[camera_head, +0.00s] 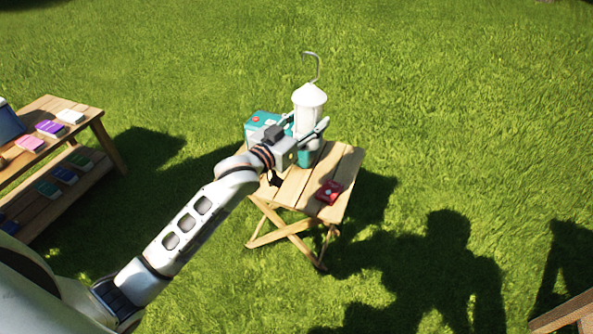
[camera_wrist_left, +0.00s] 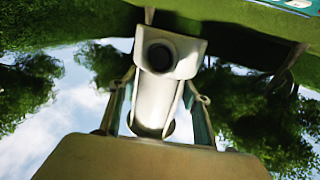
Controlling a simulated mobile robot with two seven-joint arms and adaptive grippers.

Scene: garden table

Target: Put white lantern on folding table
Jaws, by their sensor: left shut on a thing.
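The white lantern (camera_head: 309,101), with a pointed top and a tall wire hook, is upright over the back part of the wooden folding table (camera_head: 298,187). My left gripper (camera_head: 305,127) is shut on its body from the near side. In the left wrist view the white lantern (camera_wrist_left: 163,92) sits between the two fingers (camera_wrist_left: 160,108), with a dark round opening on its end. Gripper and lantern hide part of the table's back, and I cannot tell how high the lantern's base is above the tabletop. My right gripper is not in view.
A teal box with a red mark (camera_head: 260,120) stands at the table's back left. A teal item (camera_head: 304,157) is below the lantern. A small red box (camera_head: 329,192) lies near the front right. A wooden shelf (camera_head: 90,118) with several coloured items stands left.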

